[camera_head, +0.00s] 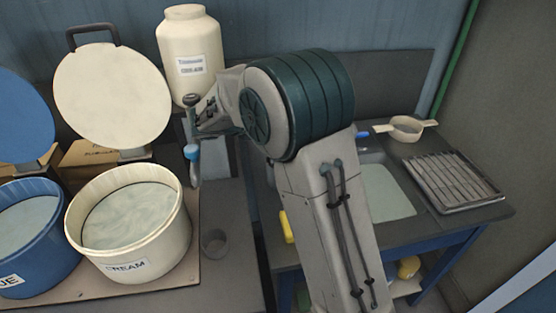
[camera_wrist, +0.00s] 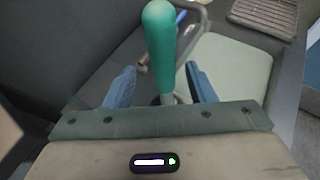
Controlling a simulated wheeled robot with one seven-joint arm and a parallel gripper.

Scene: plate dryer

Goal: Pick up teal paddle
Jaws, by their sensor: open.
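The teal paddle (camera_wrist: 160,45) shows in the wrist view as an upright teal handle with a rounded top, narrowing downward. Its lower part is hidden behind my gripper's body. My gripper (camera_wrist: 160,76) is open, with one blue finger on each side of the handle. I cannot tell whether either finger touches it. In the head view, my arm reaches to the back, left of the sink, and a blue finger of my gripper (camera_head: 192,152) seems to show there. I cannot make out the teal handle clearly in that view.
A cream tub (camera_head: 178,240) and a blue tub (camera_head: 60,255) stand at left, lids raised behind. A cream jar (camera_head: 190,50) stands at the back. A grey cup (camera_head: 214,243) is beside the tub. At right are a sink (camera_head: 388,192), a strainer (camera_head: 405,128) and a rack (camera_head: 455,182).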

